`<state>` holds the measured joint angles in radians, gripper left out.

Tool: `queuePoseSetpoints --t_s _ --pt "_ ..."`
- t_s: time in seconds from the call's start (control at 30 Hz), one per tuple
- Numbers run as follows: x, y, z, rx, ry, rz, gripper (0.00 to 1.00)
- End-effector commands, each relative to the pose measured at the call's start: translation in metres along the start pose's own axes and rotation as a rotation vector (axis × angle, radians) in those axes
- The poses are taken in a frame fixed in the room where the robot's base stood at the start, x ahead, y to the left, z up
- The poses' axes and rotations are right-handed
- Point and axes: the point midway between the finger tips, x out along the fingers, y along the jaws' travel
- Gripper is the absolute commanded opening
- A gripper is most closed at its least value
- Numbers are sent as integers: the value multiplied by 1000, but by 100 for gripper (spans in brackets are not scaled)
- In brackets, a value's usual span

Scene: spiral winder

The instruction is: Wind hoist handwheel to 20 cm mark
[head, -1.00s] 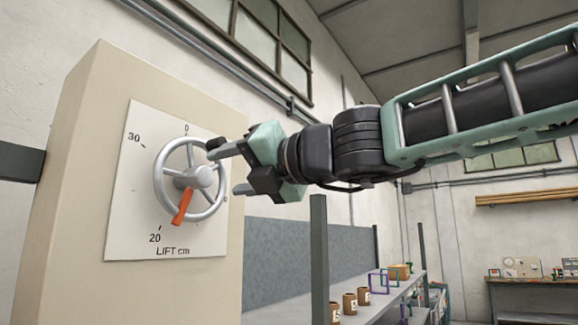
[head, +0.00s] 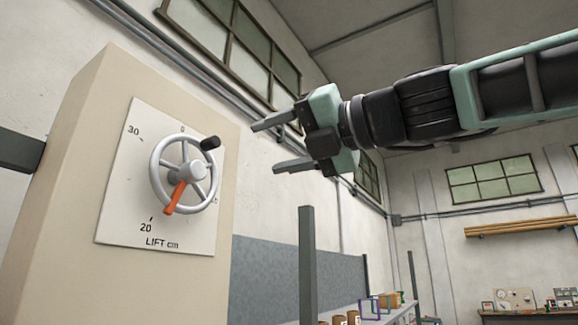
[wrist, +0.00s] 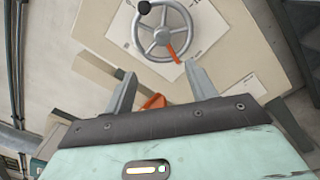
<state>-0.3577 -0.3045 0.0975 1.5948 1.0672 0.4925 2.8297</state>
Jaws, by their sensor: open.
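The grey handwheel (head: 157,173) is mounted on a white dial plate (head: 118,215) marked "LIFT cm", on the front of a beige cabinet (head: 75,150). Its orange pointer (head: 174,198) points down and slightly left, close to the 20 mark (head: 146,227). Its black knob (head: 210,142) is at the upper right of the rim. My gripper (head: 272,145) is open and empty, to the right of the wheel and apart from it. In the wrist view the handwheel (wrist: 138,38) and its black knob (wrist: 145,7) lie beyond the spread fingers (wrist: 162,85).
A workbench (head: 520,318) is at the far right. The space between gripper and wheel is clear.

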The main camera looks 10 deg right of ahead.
Motion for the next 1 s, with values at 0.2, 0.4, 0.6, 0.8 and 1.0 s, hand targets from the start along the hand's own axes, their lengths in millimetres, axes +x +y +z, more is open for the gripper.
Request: queuePoseSetpoints --t_s 0.2,0.4,0.6,0.8,1.0 --pt "-10 -5 -5 -2 -1 -9 56" --pt "-15 -4 -4 0 1 -18 56" --pt "-15 -3 -3 1 3 -19 56" --pt "-15 -3 -3 1 3 -19 56" --pt "-15 -3 -3 1 3 -19 56"
